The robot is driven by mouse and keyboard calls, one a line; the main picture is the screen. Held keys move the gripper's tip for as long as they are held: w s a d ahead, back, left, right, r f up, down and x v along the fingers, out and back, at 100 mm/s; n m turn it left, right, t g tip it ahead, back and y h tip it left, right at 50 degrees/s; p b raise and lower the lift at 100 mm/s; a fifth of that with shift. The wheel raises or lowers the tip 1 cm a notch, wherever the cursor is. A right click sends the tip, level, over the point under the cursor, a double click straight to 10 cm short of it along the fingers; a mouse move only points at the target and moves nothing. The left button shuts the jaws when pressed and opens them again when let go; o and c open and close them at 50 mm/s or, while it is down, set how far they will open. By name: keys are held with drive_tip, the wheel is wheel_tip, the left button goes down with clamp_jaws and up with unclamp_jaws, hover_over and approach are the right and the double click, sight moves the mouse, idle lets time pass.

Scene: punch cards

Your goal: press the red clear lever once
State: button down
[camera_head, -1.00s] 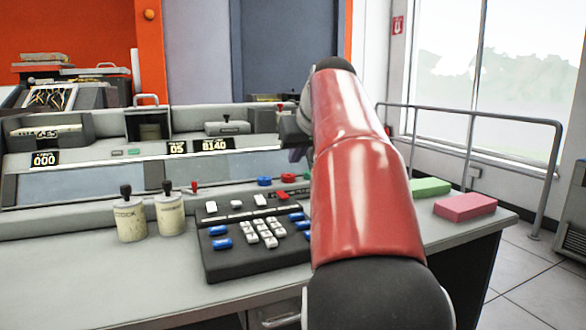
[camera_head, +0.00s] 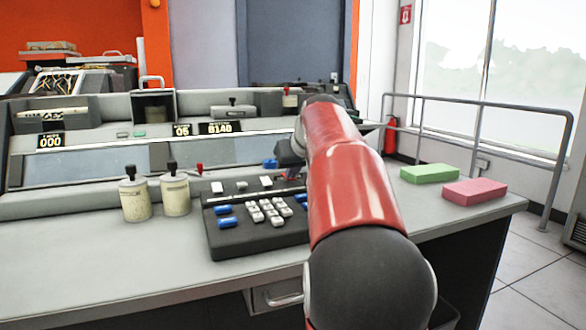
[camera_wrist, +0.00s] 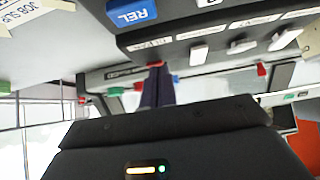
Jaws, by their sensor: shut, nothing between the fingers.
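A small red lever (camera_head: 199,170) stands upright at the left of the black keypad (camera_head: 255,240); a red lever also shows at the right of the wrist view (camera_wrist: 262,70). Which red control is the clear lever, I cannot tell. My gripper (camera_wrist: 157,68) is shut and empty, its dark fingers close together, with a red part (camera_wrist: 155,62) right at the fingertips. I cannot tell whether they touch. In the head view my gripper (camera_head: 286,158) is mostly hidden by my red arm, just behind the keypad and near a blue button (camera_head: 270,163).
Two cream canisters with black knobs (camera_head: 135,199) stand left of the keypad. A green block (camera_head: 430,173) and a pink block (camera_head: 474,191) lie on the right of the desk. A raised console with number displays runs along the back. The desk front left is clear.

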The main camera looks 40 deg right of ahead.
drive_tip(key=b, duration=0.2)
drive_tip(key=f+t+b, duration=0.1)
drive_tip(key=b, duration=0.1)
drive_tip(key=shift+s+f, duration=0.2)
drive_tip(key=shift+f, duration=0.1)
drive_tip(key=shift+s+a+f, duration=0.1)
drive_tip(key=shift+s+f, duration=0.05)
drive_tip(key=shift+f, duration=0.15)
drive_tip(key=shift+r, duration=0.1)
drive_tip(key=shift+r+p, duration=0.75)
drive_tip(key=shift+r, duration=0.1)
